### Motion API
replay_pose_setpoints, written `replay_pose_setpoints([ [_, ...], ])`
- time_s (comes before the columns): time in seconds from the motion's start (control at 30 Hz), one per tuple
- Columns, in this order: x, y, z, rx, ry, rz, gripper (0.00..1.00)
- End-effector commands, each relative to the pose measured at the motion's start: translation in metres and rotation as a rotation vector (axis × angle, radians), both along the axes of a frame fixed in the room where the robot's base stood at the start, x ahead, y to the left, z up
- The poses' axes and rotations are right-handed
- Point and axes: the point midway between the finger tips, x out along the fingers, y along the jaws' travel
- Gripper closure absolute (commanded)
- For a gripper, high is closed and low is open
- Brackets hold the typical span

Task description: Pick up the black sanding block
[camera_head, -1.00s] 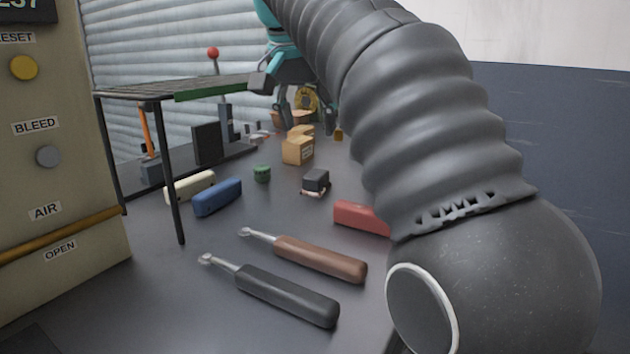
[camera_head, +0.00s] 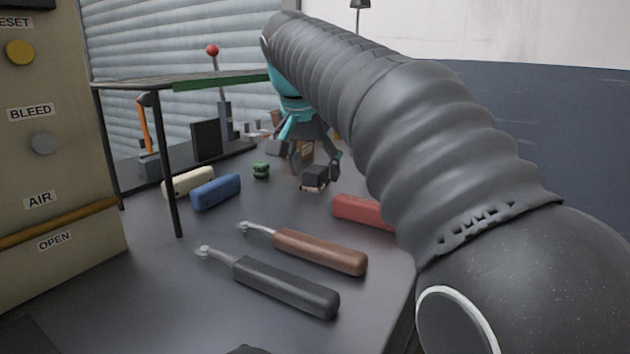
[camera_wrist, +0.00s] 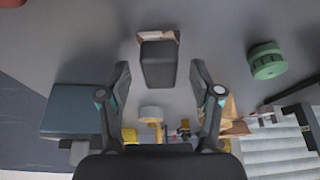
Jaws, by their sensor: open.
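The black sanding block (camera_head: 314,176) sits on the grey table, with a lighter brownish base showing at its lower edge. In the wrist view the block (camera_wrist: 158,66) lies just ahead of and between the fingertips. My gripper (camera_head: 316,172) is open and points down over the block in the head view. In the wrist view both fingers of my gripper (camera_wrist: 160,78) stand apart with nothing between them touching. A clear gap shows on each side of the block. The exact height of the fingertips above the table is hard to tell.
A green round piece (camera_head: 261,170) is left of the block. Blue (camera_head: 216,192) and cream (camera_head: 188,182) blocks lie further left by a rack (camera_head: 178,190). A red block (camera_head: 362,212) lies to the right. Brown-handled (camera_head: 320,252) and black-handled (camera_head: 286,287) tools lie nearer.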

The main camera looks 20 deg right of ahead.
Motion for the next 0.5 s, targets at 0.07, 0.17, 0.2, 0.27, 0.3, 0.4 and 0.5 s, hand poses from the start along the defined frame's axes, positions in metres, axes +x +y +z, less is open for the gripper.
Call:
replay_pose_setpoints([
  [0.07, 0.0000, -0.0001, 0.0000, 0.000, 0.000, 0.000, 0.35],
  [0.17, 0.0000, -0.0001, 0.0002, 0.000, 0.000, 0.000, 0.35],
  [0.2, 0.0000, 0.0000, 0.0002, 0.000, 0.000, 0.000, 0.43],
  [0.27, 0.0000, 0.0000, 0.0002, 0.000, 0.000, 0.000, 0.58],
  [0.3, 0.0000, 0.0000, 0.0003, 0.000, 0.000, 0.000, 0.68],
  [0.4, -0.0001, 0.0001, 0.0003, 0.000, 0.000, 0.000, 0.93],
  [0.5, 0.0000, 0.0000, 0.0004, 0.000, 0.000, 0.000, 1.00],
])
